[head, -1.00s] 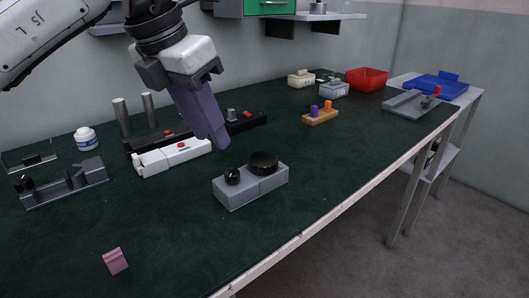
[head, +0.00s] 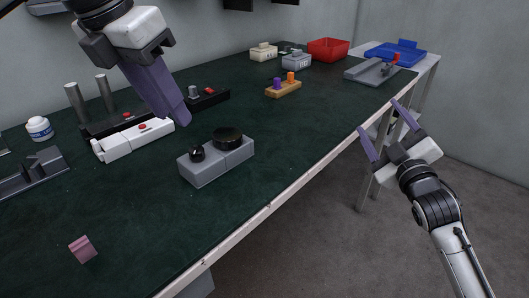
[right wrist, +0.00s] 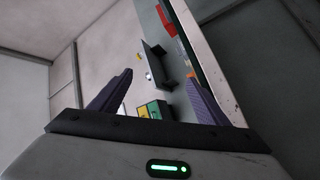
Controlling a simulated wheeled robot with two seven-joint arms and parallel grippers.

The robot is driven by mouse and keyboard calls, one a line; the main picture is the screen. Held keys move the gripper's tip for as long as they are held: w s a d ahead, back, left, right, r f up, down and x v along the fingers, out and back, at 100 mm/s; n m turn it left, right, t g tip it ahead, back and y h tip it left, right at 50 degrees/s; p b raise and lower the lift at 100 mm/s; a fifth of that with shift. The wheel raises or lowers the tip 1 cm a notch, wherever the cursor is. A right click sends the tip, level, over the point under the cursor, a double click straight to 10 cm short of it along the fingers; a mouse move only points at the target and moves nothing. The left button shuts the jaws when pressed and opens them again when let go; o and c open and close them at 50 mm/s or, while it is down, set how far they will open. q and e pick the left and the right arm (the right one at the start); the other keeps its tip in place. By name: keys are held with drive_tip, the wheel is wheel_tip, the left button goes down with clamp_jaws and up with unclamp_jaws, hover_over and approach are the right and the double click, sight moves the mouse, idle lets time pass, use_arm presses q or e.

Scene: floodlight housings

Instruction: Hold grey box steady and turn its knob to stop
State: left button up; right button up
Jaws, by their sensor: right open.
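The grey box (head: 217,165) stands on the dark green table in the middle of the head view. Its top carries a small black knob (head: 197,153) on the left and a wide black round knob (head: 228,138) on the right. My left gripper (head: 182,122) hangs above and behind the box, apart from it, fingers pointing down; the fingers overlap, so their gap cannot be seen. My right gripper (head: 385,130) is open and empty beyond the table's front edge, right of the box. Its two purple fingers also show apart in the right wrist view (right wrist: 160,95).
A white device with a red button (head: 133,138) and a black device stand behind the box. A pink block (head: 83,249) lies at front left. A wooden holder with pegs (head: 283,89) and a red bin (head: 328,50) are farther back. Table right of the box is clear.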

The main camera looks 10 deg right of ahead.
sight(227, 133)
drive_tip(key=a+r+y, duration=0.1)
drive_tip(key=a+y, duration=0.1)
drive_tip(key=a, duration=0.3)
drive_tip(key=s+a+r+y, duration=0.1)
drive_tip(key=a+y, duration=0.1)
drive_tip(key=a, duration=0.4)
drive_tip(key=a+r+y, duration=0.2)
drive_tip(key=a+y, duration=0.1)
drive_tip(key=a, duration=0.2)
drive_tip(key=shift+s+a+m+g, duration=0.2)
drive_tip(key=shift+s+m+g, duration=0.1)
drive_tip(key=shift+m, duration=0.1)
drive_tip(key=s+a+g+y, duration=0.1)
drive_tip(key=s+a, duration=0.1)
drive_tip(key=a, duration=0.2)
drive_tip(key=s+a+f+g+y, duration=0.1)
drive_tip(key=s+a+y, duration=0.1)
drive_tip(key=a, duration=0.2)
drive_tip(key=s+a+f+g+y, duration=0.1)
drive_tip(key=s+a+g+y, duration=0.1)
drive_tip(key=a, duration=0.2)
drive_tip(key=shift+a+f+m, duration=0.1)
drive_tip(key=shift+a+m, duration=0.15)
drive_tip(key=shift+m, duration=0.15)
drive_tip(key=shift+a, duration=0.3)
drive_tip(key=x, duration=1)
drive_tip(key=shift+s+a, duration=0.1)
drive_tip(key=shift+s, duration=0.05)
drive_tip(key=shift+c, duration=1.4)
drive_tip(key=c, duration=0.9)
